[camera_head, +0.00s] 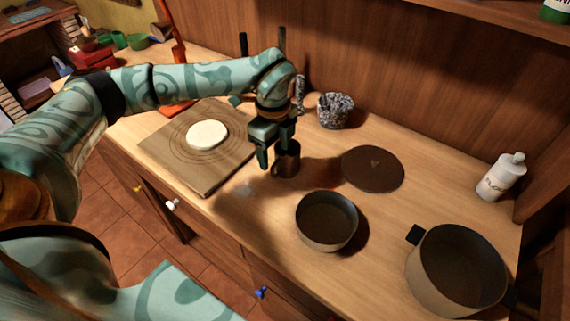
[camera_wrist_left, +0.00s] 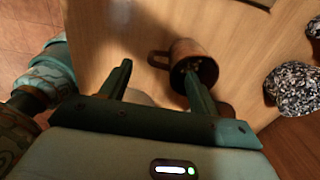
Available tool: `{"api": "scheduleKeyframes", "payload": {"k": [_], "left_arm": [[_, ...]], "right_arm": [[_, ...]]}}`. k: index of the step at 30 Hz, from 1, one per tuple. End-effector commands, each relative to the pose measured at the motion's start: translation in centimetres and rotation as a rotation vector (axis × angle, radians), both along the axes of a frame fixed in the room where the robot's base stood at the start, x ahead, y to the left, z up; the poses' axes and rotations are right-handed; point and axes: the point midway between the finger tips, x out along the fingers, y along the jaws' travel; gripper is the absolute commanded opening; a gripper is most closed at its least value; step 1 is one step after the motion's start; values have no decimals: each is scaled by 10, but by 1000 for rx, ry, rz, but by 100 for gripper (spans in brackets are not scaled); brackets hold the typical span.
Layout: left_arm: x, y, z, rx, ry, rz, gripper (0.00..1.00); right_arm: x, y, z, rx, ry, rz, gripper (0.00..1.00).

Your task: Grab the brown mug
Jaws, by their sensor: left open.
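The brown mug (camera_head: 288,164) stands upright on the wooden counter, partly hidden behind my left gripper (camera_head: 275,158). My left gripper points down, is open and holds nothing. In the left wrist view the mug (camera_wrist_left: 205,62) is dark brown, and its handle shows in the gap between the fingertips of my left gripper (camera_wrist_left: 158,68). The right-hand finger in that view overlaps the mug; I cannot tell whether it touches it. My right gripper is not in view.
A square wooden board (camera_head: 177,165) with a pale round disc (camera_head: 207,135) lies to the left. A speckled pot (camera_head: 335,111) and dark round plate (camera_head: 373,170) are behind and right. A bowl (camera_head: 326,222), large pan (camera_head: 456,272) and white bottle (camera_head: 501,178) stand to the right.

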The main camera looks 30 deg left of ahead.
Motion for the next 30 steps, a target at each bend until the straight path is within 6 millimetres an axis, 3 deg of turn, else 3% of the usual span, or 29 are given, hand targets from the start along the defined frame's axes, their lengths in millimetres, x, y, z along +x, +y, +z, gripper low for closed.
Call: {"api": "scheduleKeyframes", "payload": {"k": [11,18,20,25,30], "left_arm": [[3,-1,-50,-1,3,-1,62],[3,-1,-53,0,0,-1,62],[3,-1,-53,0,0,-1,48],[3,-1,-53,-1,0,-1,1],[3,-1,-53,0,0,-1,1]], "right_arm": [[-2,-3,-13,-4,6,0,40],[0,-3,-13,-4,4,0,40],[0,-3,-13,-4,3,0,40],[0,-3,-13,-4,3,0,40],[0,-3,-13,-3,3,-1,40]]}}
